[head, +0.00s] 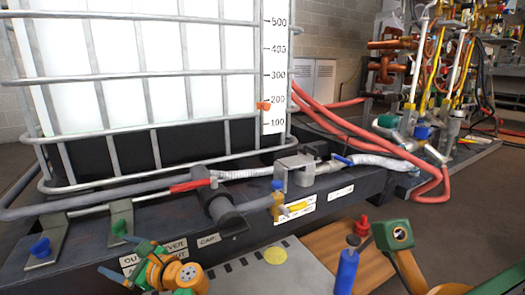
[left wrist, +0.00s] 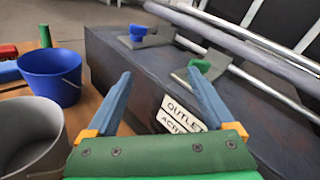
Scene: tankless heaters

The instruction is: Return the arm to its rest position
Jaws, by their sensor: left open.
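My left gripper (head: 114,254) is at the lower left of the head view, in front of the dark base of the tank. The left wrist view shows it open and empty (left wrist: 158,73), its two blue fingers apart. The fingers point toward the dark base (left wrist: 135,65) and its OUTLET label (left wrist: 186,112). A green valve handle (left wrist: 200,66) lies beyond the fingertips. My right arm is at the lower right of the head view, with a green part (head: 394,235) showing. Its fingers cannot be made out clearly.
A blue bucket (left wrist: 52,76) and a grey bucket (left wrist: 28,135) stand left of the left gripper. A blue bottle (head: 347,270) stands near my right arm. A caged white tank (head: 160,70) and pipework stand ahead. Open floor (head: 480,215) lies to the right.

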